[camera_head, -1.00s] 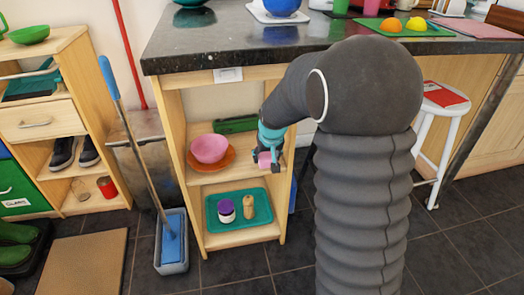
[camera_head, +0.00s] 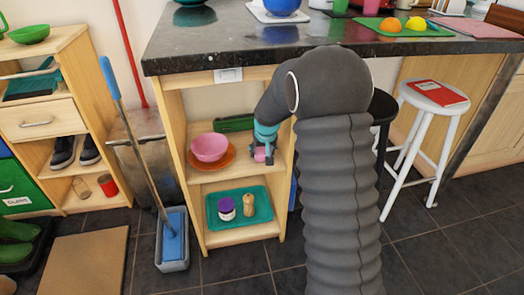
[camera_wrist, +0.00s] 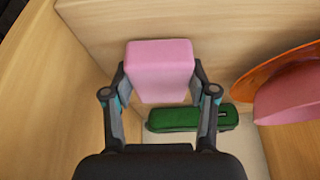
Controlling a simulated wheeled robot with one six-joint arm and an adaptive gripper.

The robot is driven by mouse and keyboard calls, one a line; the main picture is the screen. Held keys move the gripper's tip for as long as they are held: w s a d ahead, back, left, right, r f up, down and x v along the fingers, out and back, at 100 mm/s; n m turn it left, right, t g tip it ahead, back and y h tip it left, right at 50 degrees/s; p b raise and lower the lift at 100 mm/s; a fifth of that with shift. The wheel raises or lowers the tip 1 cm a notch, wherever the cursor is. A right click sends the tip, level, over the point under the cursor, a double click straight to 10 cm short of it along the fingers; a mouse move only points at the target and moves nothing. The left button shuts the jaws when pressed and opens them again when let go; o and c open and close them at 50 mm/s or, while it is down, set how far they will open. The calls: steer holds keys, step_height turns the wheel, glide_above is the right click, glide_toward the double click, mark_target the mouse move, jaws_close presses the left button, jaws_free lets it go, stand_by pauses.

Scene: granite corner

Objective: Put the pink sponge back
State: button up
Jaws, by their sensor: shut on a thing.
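The pink sponge (camera_wrist: 160,72) is between the two fingers of my gripper (camera_wrist: 160,90) in the wrist view, and the fingers are shut on it. In the head view my gripper (camera_head: 264,150) holds the sponge (camera_head: 261,155) inside the shelf unit, at the right side of its upper compartment. The upper shelf board (camera_head: 214,180) is below it. Whether the sponge touches the board cannot be told. A pink bowl (camera_head: 210,147) on an orange plate (camera_head: 228,163) stands to the left on that shelf. A green case (camera_wrist: 188,118) lies at the back.
The lower shelf holds a teal tray (camera_head: 263,218) with a purple-lidded jar (camera_head: 226,208) and a wooden shaker (camera_head: 249,205). The dark worktop (camera_head: 200,57) overhangs the unit. A mop in a bucket (camera_head: 172,255) stands front left. A white stool (camera_head: 436,112) is to the right.

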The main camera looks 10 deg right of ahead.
steer(key=shift+f, duration=0.2)
steer(key=o, duration=1.6)
steer(key=shift+c, duration=0.2)
steer(key=shift+r, duration=0.1)
